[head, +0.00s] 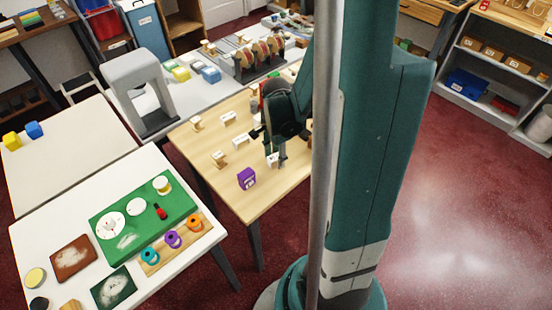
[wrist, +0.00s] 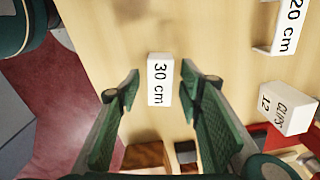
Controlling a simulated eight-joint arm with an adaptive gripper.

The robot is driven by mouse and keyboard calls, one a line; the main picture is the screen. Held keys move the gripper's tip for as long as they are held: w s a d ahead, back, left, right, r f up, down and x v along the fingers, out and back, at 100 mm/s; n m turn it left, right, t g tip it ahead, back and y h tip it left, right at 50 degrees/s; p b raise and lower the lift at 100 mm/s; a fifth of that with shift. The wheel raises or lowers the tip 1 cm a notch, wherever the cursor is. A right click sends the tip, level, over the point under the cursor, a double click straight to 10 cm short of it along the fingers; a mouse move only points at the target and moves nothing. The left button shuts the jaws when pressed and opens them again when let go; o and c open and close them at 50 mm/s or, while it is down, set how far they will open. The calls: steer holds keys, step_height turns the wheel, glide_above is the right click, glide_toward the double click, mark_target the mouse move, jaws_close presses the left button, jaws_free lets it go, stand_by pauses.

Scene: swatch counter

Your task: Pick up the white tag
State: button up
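A white tag (wrist: 159,86) printed "30 cm" lies on the pale wood table in the wrist view, in the gap between my two fingers. My gripper (wrist: 160,76) is open, with one green finger on each side of the tag and a gap on both sides. I cannot tell how far the fingertips are above the table. In the head view my gripper (head: 272,152) points down over the table's right part, and a small white piece (head: 274,161) shows by its fingers, partly hidden. Another white tag (wrist: 286,26), printed "20 cm", stands at the upper right of the wrist view.
A white "CLIPS 12" block (wrist: 287,108) is right of my fingers. Brown, dark and red things sit below. In the head view a purple block (head: 246,179), wooden stands (head: 219,159) and white tags (head: 229,117) share the table. The table edge is left in the wrist view.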

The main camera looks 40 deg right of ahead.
mark_target(276, 156)
steer(key=c, duration=0.8)
steer(key=shift+r, duration=0.15)
steer(key=shift+r+p, duration=1.25)
steer(key=shift+r, duration=3.6)
